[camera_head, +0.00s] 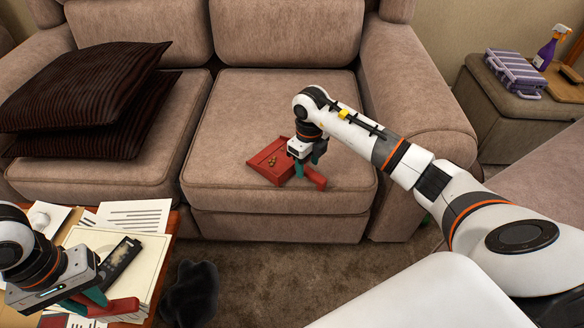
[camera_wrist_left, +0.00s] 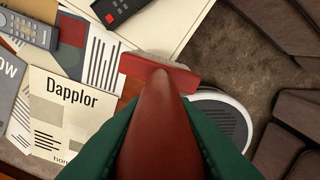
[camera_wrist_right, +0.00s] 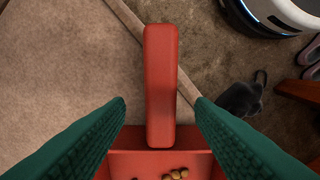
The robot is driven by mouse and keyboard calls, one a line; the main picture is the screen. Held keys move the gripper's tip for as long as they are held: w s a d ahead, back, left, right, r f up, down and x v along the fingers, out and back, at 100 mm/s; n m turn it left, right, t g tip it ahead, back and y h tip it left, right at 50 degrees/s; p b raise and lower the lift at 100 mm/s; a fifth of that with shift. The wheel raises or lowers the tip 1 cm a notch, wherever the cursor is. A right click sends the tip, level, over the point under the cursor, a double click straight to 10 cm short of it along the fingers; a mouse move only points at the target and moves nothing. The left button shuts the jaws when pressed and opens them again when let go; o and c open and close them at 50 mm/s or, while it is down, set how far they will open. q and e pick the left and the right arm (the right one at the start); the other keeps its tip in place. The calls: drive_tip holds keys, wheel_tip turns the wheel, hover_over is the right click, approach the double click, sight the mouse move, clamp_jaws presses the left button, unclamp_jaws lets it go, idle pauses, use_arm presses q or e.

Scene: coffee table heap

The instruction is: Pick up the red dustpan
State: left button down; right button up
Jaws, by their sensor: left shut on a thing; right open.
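The red dustpan (camera_head: 262,163) lies on the front of the right sofa seat, with several small brown bits in its pan. Its red handle also shows in the right wrist view (camera_wrist_right: 160,85), pointing away from the pan. My right gripper (camera_head: 312,166) is open above the handle; in the right wrist view its two green fingers lie on either side of the handle, with visible gaps. My left gripper (camera_head: 92,301) is shut on a red brush (camera_head: 122,309) over the coffee table. The brush's red handle fills the middle of the left wrist view (camera_wrist_left: 160,130); its pale bristles are mostly hidden.
The coffee table holds papers (camera_head: 135,214), a dark remote-like object (camera_head: 118,260) and more remotes. Dark striped cushions (camera_head: 90,85) lie on the left sofa seat. A dark soft thing (camera_head: 190,293) is on the floor. The right sofa seat around the dustpan is clear.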

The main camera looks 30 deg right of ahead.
wheel_tip(320, 180, down, 3)
drive_tip(key=shift+c, duration=0.3)
drive_tip(key=shift+r, duration=0.1)
clamp_jaws()
